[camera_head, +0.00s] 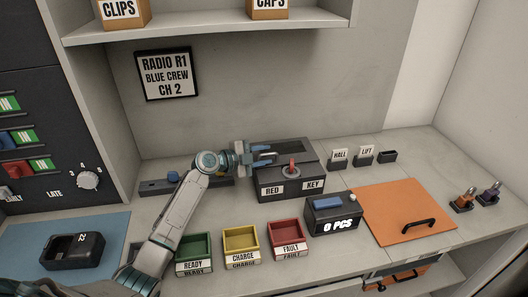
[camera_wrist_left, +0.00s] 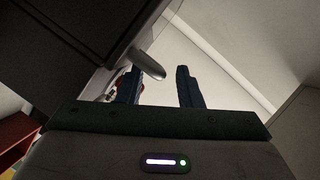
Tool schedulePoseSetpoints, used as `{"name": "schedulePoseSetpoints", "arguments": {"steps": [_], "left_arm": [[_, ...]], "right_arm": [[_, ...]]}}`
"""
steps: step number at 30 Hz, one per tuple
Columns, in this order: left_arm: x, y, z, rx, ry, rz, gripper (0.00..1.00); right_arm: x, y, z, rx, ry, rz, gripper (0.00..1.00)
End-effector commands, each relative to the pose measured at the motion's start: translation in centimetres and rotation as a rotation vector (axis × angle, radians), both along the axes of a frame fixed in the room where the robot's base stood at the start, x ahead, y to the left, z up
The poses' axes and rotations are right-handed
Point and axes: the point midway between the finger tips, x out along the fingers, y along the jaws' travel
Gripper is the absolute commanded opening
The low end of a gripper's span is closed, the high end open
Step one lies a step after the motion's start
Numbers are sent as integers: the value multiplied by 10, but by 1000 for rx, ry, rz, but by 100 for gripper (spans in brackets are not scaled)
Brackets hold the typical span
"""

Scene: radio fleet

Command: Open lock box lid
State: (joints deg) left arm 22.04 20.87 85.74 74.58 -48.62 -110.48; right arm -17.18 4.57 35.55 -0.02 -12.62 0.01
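The dark lock box (camera_head: 312,184) stands on the counter, with "RED" and "KEY" labels on its front. Its lid (camera_head: 295,148) looks shut. A red key (camera_head: 292,165) stands in a round grey lock at the box's front. My left gripper (camera_head: 272,155) is at the left part of the lid, its fingers pointing right. In the left wrist view, the gripper (camera_wrist_left: 158,85) is open with a clear gap. A grey rounded tab (camera_wrist_left: 148,62) reaches toward the gap from the dark box (camera_wrist_left: 65,40); I cannot tell whether it touches a finger. My right gripper is out of view.
Green (camera_head: 194,246), yellow (camera_head: 240,239) and red (camera_head: 287,233) trays stand in front. A "0 PCS" counter (camera_head: 334,215) and an orange panel with a black handle (camera_head: 385,205) are to the right. A shelf (camera_head: 210,28) hangs above.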

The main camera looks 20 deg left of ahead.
Motion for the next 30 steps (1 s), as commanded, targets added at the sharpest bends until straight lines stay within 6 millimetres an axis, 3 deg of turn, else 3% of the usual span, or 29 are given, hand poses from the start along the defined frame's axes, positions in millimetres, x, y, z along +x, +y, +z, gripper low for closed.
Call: {"name": "schedulePoseSetpoints", "arguments": {"steps": [11,16,30], "left_arm": [[5,-4,-2,1,1,0,32],[5,-4,-2,1,1,0,0],[6,-2,1,-14,22,2,0]], "right_arm": [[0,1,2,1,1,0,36],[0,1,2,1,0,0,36],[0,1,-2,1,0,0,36]]}}
